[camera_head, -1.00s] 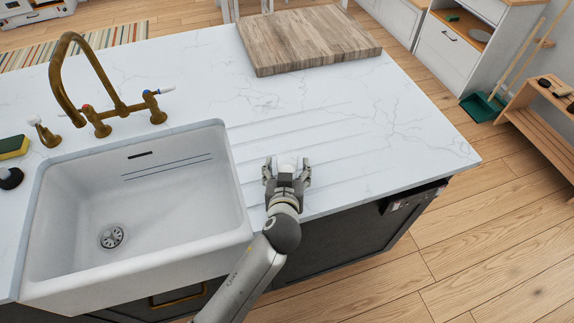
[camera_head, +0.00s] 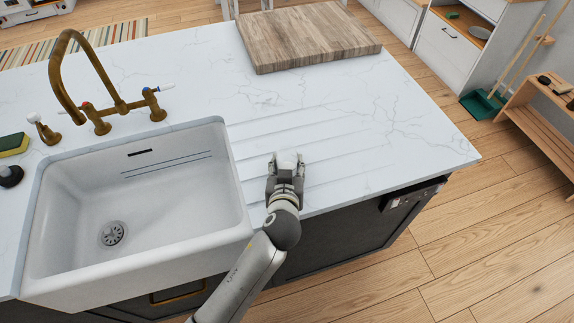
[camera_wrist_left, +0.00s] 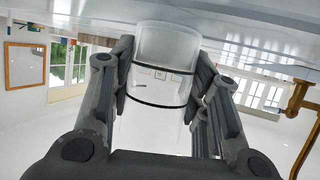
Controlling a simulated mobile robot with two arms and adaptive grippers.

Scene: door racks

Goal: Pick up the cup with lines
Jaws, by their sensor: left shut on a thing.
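In the head view the cup (camera_head: 287,158) shows as a small white shape between the fingers of the left gripper (camera_head: 286,170). It is over the grooved part of the white counter, right of the sink. The gripper hides most of the cup there, and I cannot tell whether the cup still touches the counter. My right gripper is not in view.
A white sink (camera_head: 150,205) lies left of the gripper, with a brass faucet (camera_head: 75,85) behind it. A wooden board (camera_head: 305,40) lies at the counter's back. A sponge (camera_head: 13,145) lies far left. The counter (camera_head: 410,120) to the right is clear.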

